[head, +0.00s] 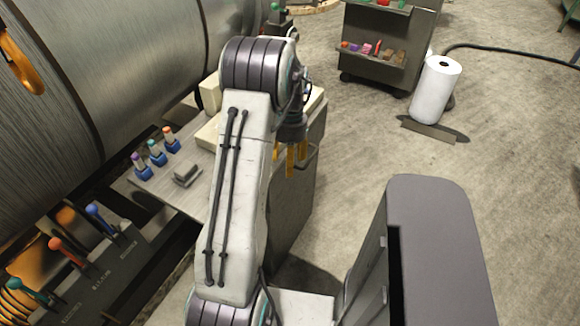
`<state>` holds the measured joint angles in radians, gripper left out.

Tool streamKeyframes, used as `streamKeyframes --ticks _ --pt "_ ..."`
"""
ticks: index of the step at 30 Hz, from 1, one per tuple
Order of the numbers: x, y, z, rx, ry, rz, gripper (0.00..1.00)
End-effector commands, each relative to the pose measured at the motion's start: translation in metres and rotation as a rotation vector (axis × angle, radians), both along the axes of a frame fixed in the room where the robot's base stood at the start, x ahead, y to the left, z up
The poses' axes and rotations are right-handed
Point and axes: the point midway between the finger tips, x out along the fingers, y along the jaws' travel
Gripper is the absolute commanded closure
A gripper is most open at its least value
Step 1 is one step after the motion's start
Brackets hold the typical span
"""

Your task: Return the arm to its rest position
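My arm rises from the bottom of the head view, a pale link with dark ribbed joints and cables. It bends at the top, and its far end hangs down on the right side of the link. My gripper (296,160) points downward beside the right edge of the workbench (308,122). Its yellow fingers stand a little apart, and I see nothing held between them. Part of the gripper is hidden behind my arm.
Tools in blue holders (157,155) and a small grey block (187,175) are on the bench. A large metal cylinder (120,75) fills the left. A lever panel (95,270) is lower left. A cart (388,45) and white roll (435,90) stand behind. Floor at right is clear.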

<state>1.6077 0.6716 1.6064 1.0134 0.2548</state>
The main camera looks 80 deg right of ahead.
Motion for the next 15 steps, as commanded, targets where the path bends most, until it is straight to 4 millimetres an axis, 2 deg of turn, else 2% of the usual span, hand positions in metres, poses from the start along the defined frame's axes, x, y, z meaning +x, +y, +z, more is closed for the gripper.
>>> streamKeyframes --ticks 15 --pt "-0.0005 0.0058 0.0039 -0.007 0.0 0.002 0.39"
